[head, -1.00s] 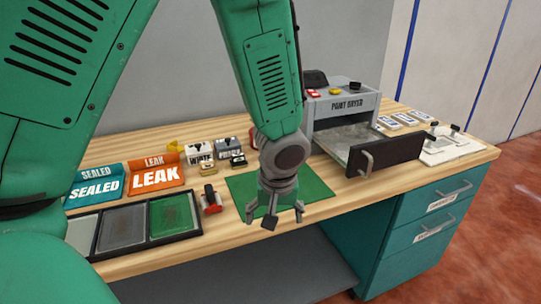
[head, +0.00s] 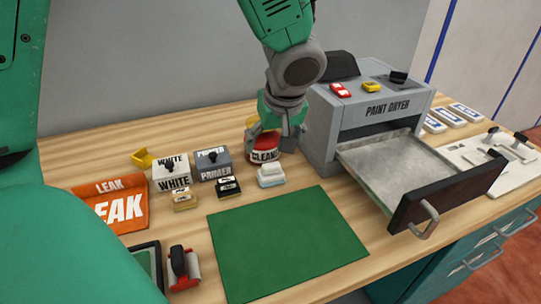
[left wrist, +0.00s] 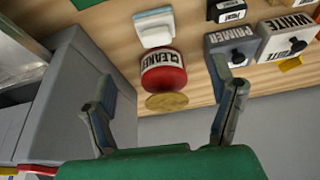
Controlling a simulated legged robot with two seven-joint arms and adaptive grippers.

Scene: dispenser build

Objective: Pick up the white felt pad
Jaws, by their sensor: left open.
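A small pale white block with a light blue layer, which looks like the white felt pad (head: 271,175), lies on the wooden table in front of the red CLEANER can (head: 264,154). In the left wrist view the pad (left wrist: 154,27) is at the top, beyond the can (left wrist: 163,72). My left gripper (head: 276,138) is open and empty, pointing down by the can, behind the pad. In the left wrist view its fingers (left wrist: 163,80) spread to either side of the can; I cannot tell whether they touch it. My right gripper is not in view.
The grey paint dryer (head: 375,110) stands close to the right with its drawer (head: 380,165) open. WHITE (head: 172,176) and PRIMER (head: 213,165) boxes stand to the left, with small labelled pads before them. A flat green mat (head: 285,240) lies bare in front.

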